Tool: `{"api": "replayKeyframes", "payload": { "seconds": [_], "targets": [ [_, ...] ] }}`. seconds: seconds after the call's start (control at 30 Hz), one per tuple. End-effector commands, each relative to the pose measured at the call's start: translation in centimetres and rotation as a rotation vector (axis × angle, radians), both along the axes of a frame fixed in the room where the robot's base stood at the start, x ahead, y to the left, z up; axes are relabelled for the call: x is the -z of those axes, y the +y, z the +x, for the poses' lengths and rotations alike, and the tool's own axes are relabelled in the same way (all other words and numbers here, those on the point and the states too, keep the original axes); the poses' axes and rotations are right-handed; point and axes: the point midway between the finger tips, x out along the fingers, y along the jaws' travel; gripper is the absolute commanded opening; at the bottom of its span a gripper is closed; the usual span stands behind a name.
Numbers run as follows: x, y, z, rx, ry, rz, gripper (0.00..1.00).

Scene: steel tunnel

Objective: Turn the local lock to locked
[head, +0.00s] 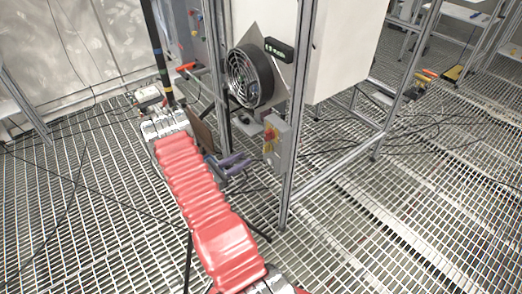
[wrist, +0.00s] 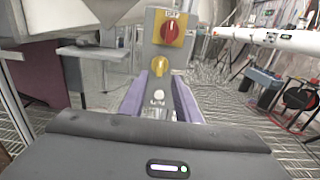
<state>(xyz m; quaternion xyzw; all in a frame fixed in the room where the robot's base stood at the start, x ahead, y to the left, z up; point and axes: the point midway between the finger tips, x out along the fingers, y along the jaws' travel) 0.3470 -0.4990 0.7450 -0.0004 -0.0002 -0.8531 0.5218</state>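A grey control box (head: 275,143) is mounted on a metal post in the head view. In the wrist view the box (wrist: 167,50) shows a red rotary knob (wrist: 172,28) on a yellow plate, a yellow knob (wrist: 159,66) below it and a small pale round part (wrist: 158,96) lower down. I cannot tell which one is the local lock. My gripper (head: 246,161) has purple fingers and points at the box from the left. In the wrist view my gripper (wrist: 160,82) is open and empty, fingers apart, with the lower box face seen between them.
A round black fan (head: 250,77) sits on the cabinet (head: 345,50) above the box. The metal post (head: 298,110) stands right beside the box. Cables lie on the grating floor (head: 400,220). In the wrist view a white pipe (wrist: 240,36) runs at the upper right.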

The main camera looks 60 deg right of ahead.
Motion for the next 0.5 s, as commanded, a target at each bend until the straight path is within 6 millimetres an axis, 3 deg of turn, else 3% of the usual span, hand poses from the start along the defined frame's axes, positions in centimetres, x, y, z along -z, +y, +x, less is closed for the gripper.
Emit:
{"api": "replayKeyframes", "payload": {
  "seconds": [0.5],
  "targets": [
    [0.0,-7.2,-3.8,0.002,0.0,0.001,0.3]
  ]
}}
